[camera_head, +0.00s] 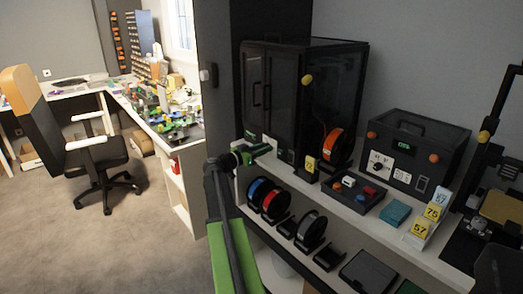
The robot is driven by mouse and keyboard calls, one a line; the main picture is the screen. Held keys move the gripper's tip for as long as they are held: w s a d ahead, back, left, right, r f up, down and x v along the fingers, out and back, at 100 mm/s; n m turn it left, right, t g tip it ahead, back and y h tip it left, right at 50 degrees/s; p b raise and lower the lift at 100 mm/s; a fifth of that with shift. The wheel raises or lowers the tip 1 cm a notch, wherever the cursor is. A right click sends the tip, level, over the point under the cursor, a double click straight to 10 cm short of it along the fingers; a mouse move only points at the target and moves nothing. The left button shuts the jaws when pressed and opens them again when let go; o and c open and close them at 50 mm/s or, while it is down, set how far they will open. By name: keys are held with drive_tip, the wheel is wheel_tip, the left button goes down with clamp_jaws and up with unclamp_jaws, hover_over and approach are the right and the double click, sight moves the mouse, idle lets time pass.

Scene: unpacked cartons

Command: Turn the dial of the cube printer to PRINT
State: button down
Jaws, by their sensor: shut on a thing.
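A large black cabinet with glass doors (285,85), which looks like the cube printer, stands on the upper shelf. A small white plate (268,139) and a small lit display (287,156) are low on its front. My gripper (268,149) comes from the left, green and black, and its tips meet the front just below the white plate. It is shut on what appears to be the dial there. The jaws hide the dial, so its setting cannot be read.
A smaller black box (437,140) with a white dial panel (380,164) stands right on the shelf. A tray (352,200), a teal box (395,213) and numbered cards (431,213) lie before it. Open floor (125,245) is left.

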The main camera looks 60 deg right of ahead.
drive_tip(key=shift+w+f+m, duration=0.1)
drive_tip(key=shift+w+m, duration=0.1)
drive_tip(key=shift+m, duration=0.65)
drive_tip(key=shift+w+m, duration=0.15)
drive_tip(key=shift+m, duration=0.7)
drive_tip(key=c, duration=1.1)
unclamp_jaws()
drive_tip(key=shift+c, duration=0.2)
drive_tip(key=v, duration=1.7)
drive_tip(key=shift+a, duration=0.2)
drive_tip(key=shift+w, duration=0.1)
